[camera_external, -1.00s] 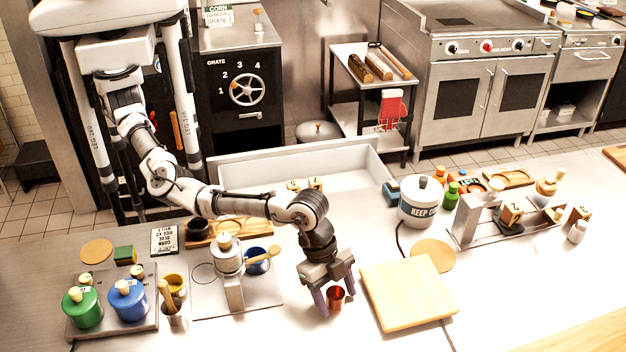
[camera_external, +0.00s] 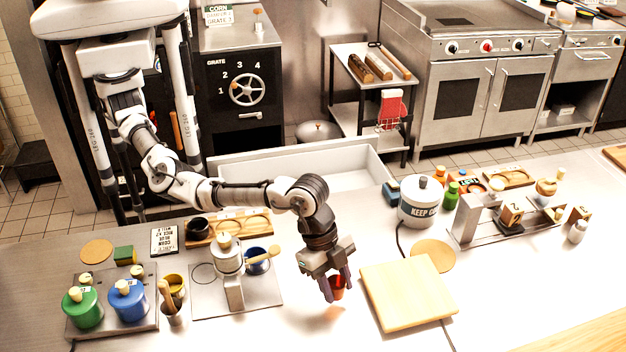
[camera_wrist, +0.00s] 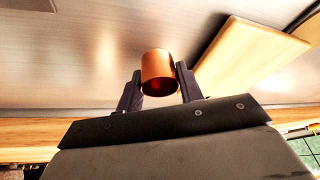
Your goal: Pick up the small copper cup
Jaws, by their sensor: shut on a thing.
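The small copper cup (camera_external: 338,285) is between the two dark fingers of my gripper (camera_external: 338,290), held a little above the counter (camera_external: 290,320). In the wrist view the copper cup (camera_wrist: 159,72) shows its smooth orange side and darker red inside, with one finger of my gripper (camera_wrist: 158,85) pressed on each side. The fingers hide part of the cup in the outside view.
A pale wooden board (camera_external: 408,292) lies just right of my gripper. Left of it stands a metal stand (camera_external: 232,280) with a blue cup (camera_external: 257,262) beside it. A grey KEEP pot (camera_external: 421,205) is behind the board. The counter in front is clear.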

